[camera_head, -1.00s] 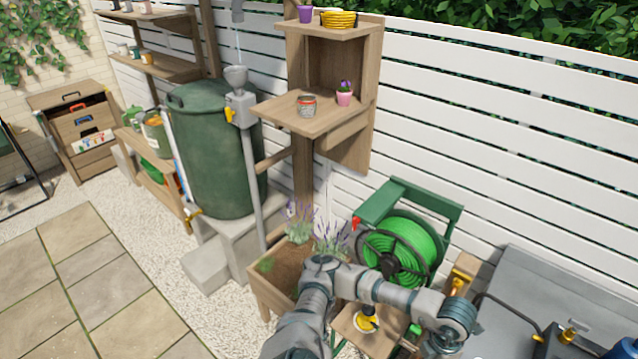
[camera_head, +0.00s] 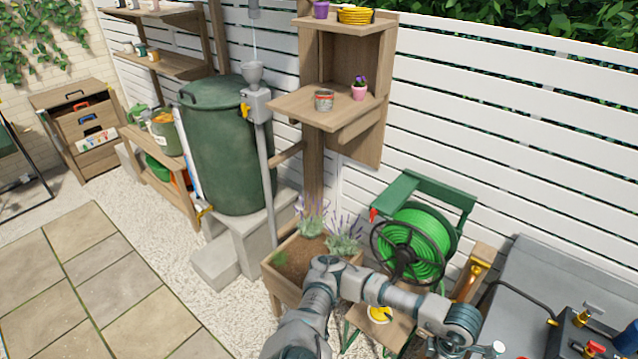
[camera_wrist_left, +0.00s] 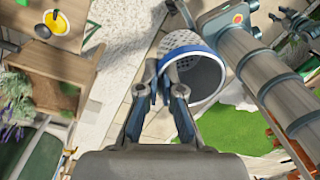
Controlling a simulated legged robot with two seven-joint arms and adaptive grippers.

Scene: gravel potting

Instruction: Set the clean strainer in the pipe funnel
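The strainer (camera_wrist_left: 208,80), a white perforated basket with a blue rim, is in the left wrist view. My left gripper (camera_wrist_left: 164,82) is shut on its rim side; the basket hangs beyond and to the right of the fingers. The grey pipe funnel (camera_head: 254,74) stands on top of the grey pipe box beside the green barrel in the head view. A thin stream of water comes down into it from the spout (camera_head: 253,10) above. My left arm crosses the bottom of the head view, far from the funnel, and its gripper is out of frame there.
The green barrel (camera_head: 228,150) stands left of the pipe. A wooden shelf (camera_head: 300,108) with a tin and a flower pot juts out right of the funnel. A planter (camera_head: 285,262), a green hose reel (camera_head: 415,245) and a yellow dish (camera_head: 380,314) lie near my arm.

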